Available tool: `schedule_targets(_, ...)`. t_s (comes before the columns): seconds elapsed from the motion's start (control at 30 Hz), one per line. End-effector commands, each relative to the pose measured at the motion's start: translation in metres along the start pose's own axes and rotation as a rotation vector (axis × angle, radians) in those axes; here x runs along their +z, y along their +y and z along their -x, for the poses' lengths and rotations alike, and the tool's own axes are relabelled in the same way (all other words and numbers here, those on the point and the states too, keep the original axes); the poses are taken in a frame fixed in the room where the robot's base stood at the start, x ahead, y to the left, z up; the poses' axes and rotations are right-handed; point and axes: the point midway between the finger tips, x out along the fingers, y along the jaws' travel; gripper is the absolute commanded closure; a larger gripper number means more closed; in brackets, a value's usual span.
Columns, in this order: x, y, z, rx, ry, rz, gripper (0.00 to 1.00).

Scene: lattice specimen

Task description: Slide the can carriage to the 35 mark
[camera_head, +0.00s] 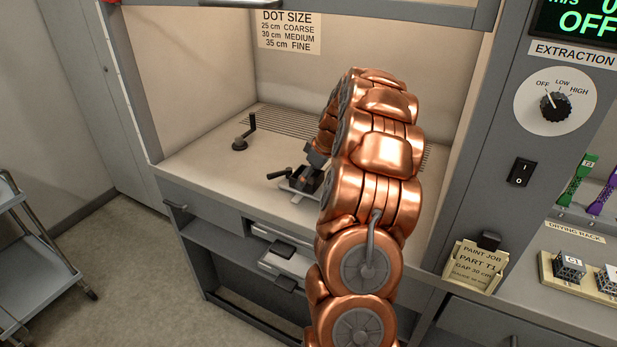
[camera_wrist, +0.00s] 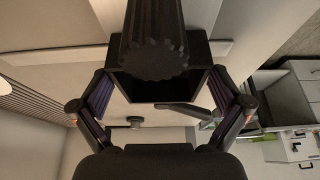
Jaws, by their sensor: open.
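My gripper (camera_head: 312,172) is low over the booth floor, partly hidden by my copper arm. In the wrist view its two fingers (camera_wrist: 160,88) are spread, one on each side of a dark block with a ridged round part (camera_wrist: 155,60). This looks like the can carriage, but I cannot tell whether the fingers touch it. In the head view, a black lever handle (camera_head: 279,173) and a pale plate (camera_head: 297,187) show beside my gripper. The can, the scale and the 35 mark cannot be made out.
A crank handle (camera_head: 242,138) stands on the booth floor (camera_head: 205,155) to the left, where the floor is clear. The dot size sign (camera_head: 287,32) hangs on the back wall. A paint job card (camera_head: 475,266) and drying rack (camera_head: 575,277) are at right, outside the booth.

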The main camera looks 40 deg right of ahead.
Motion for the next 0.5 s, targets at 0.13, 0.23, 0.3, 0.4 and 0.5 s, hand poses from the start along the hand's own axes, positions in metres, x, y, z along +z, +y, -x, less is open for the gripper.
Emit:
schedule_targets(0.13, 0.000, 0.000, 0.008, 0.001, 0.001, 0.001, 0.00)
schedule_targets(0.23, 0.000, 0.001, 0.014, 0.001, 0.001, 0.001, 0.00)
schedule_targets(0.3, 0.000, 0.001, 0.019, 0.002, 0.002, 0.001, 0.00)
schedule_targets(0.4, 0.000, 0.001, 0.025, 0.003, 0.002, 0.000, 0.00)
schedule_targets(0.5, 0.000, 0.001, 0.031, 0.003, 0.001, 0.000, 0.00)
